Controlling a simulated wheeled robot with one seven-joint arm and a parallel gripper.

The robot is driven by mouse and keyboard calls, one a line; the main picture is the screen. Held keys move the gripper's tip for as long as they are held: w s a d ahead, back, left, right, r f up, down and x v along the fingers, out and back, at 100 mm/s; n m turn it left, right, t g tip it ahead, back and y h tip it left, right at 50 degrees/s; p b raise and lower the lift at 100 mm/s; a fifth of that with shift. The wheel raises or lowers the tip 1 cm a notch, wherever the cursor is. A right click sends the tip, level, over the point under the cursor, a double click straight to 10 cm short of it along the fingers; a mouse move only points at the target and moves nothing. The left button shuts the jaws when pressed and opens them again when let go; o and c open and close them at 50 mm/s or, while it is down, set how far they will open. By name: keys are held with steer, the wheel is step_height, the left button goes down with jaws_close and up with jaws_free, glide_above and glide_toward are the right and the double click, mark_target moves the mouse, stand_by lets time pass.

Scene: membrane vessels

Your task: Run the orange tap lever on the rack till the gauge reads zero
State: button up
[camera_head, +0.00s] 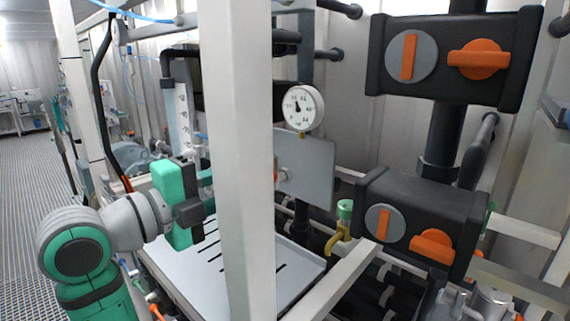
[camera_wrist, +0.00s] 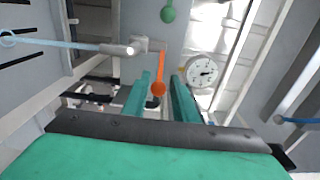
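The orange tap lever (camera_wrist: 160,68) shows in the wrist view as a thin bar ending in a round orange knob. It hangs from a grey fitting on a grey panel. My gripper (camera_wrist: 163,80) is open, and the knob appears between its two green fingers; I cannot tell whether they touch it. In the head view my gripper (camera_head: 208,190) is left of a white post, which hides most of the lever. The round white gauge (camera_head: 302,107) is right of the post, its dark needle pointing roughly up; its figures are too small to read. The gauge also shows in the wrist view (camera_wrist: 202,72).
The white upright post (camera_head: 238,160) stands close to my gripper. Black housings with orange handles (camera_head: 478,59) are at the right. A brass tap with a green top (camera_head: 343,212) stands low right. A green knob (camera_wrist: 168,14) is near the lever. A white slotted tray (camera_head: 290,275) lies below.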

steer(key=x, duration=0.9)
steer(key=shift+w+d, duration=0.25)
steer(key=shift+w, duration=0.1)
steer(key=shift+d, duration=0.1)
jaws_close()
steer(key=shift+f, duration=0.1)
stand_by(0.8)
